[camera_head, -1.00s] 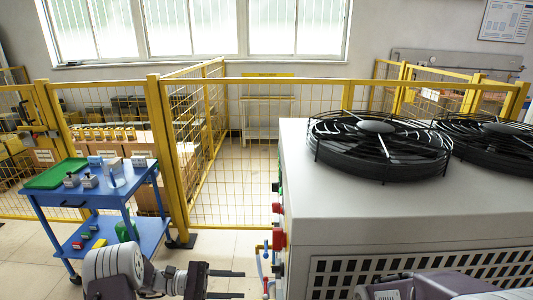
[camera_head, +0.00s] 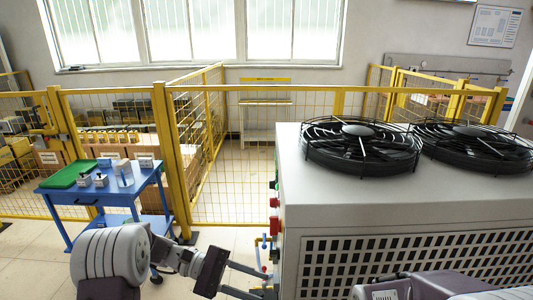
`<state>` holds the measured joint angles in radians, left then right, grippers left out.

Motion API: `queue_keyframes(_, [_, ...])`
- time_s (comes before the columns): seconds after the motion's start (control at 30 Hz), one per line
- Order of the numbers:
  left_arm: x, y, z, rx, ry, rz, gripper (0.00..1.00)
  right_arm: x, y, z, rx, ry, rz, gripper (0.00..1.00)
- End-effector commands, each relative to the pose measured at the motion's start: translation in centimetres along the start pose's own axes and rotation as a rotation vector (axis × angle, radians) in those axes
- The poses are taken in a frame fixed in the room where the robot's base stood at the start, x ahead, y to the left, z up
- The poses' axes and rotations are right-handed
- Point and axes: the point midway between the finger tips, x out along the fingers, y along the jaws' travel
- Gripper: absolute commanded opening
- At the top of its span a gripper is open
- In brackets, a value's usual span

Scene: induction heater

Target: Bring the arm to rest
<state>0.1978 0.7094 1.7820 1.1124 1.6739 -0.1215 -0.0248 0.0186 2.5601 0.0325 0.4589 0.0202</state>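My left arm comes in at the bottom left, and its gripper (camera_head: 258,286) points right and slightly down. Its two dark fingers are spread apart with nothing visible between them, so it is open. The fingertips are near the left side of the large white heater cabinet (camera_head: 390,205); I cannot tell whether they touch it. Part of my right arm shows at the bottom right, in front of the cabinet, but its gripper is out of view.
The cabinet has black fans (camera_head: 360,148) on top and a red button (camera_head: 274,225) on its left side. A blue trolley (camera_head: 110,198) with a green tray (camera_head: 74,174) stands at the left. Yellow fencing (camera_head: 180,170) runs behind. Open floor lies between trolley and cabinet.

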Motion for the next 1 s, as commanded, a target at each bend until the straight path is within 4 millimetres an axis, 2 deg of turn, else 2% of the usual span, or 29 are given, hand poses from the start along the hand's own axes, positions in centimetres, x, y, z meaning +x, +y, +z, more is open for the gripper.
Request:
queue_keyframes(0.03, [0.7, 0.1, 2.2, 0.017, 0.020, -0.067, 0.36, -1.3, 0.0, -0.1, 0.000, 0.000, 0.000, 0.59])
queue_keyframes(0.13, [1.8, -2.2, 5.2, 0.048, 0.099, -0.247, 0.36, -2.8, -0.1, -0.3, 0.000, 0.000, 0.000, 0.59])
queue_keyframes(0.2, [1.9, -5.0, 7.0, 0.085, 0.187, -0.409, 0.36, -3.9, -0.1, -0.4, 0.000, 0.000, 0.000, 0.59])
queue_keyframes(0.27, [0.9, -8.0, 8.0, 0.135, 0.289, -0.572, 0.36, -5.0, -0.1, -0.5, 0.000, 0.000, 0.000, 0.59])
queue_keyframes(0.33, [-1.6, -11.8, 8.3, 0.226, 0.434, -0.778, 0.36, -5.9, -0.1, -0.6, 0.000, 0.000, 0.000, 0.59])
queue_keyframes(0.4, [-4.6, -14.7, 7.2, 0.325, 0.564, -0.942, 0.36, -6.0, -0.1, -0.6, 0.000, 0.000, 0.000, 0.59])
queue_keyframes(0.5, [-7.9, -17.1, 5.0, 0.437, 0.683, -1.089, 0.36, -5.6, -0.1, -0.6, 0.000, 0.000, 0.000, 0.59])
queue_keyframes(0.57, [-9.1, -17.5, 4.0, 0.492, 0.725, -1.140, 0.36, -5.6, -0.1, -0.6, 0.000, 0.000, 0.000, 0.59])
queue_keyframes(0.7, [-10.4, -15.9, 2.2, 0.577, 0.817, -1.160, 0.36, -5.6, -0.1, -0.6, 0.000, -0.001, 0.000, 0.59])
queue_keyframes(1.0, [-10.5, -15.6, 2.0, 0.577, 0.830, -1.152, 0.36, -5.6, -0.1, -0.6, 0.000, 0.000, 0.000, 0.59])
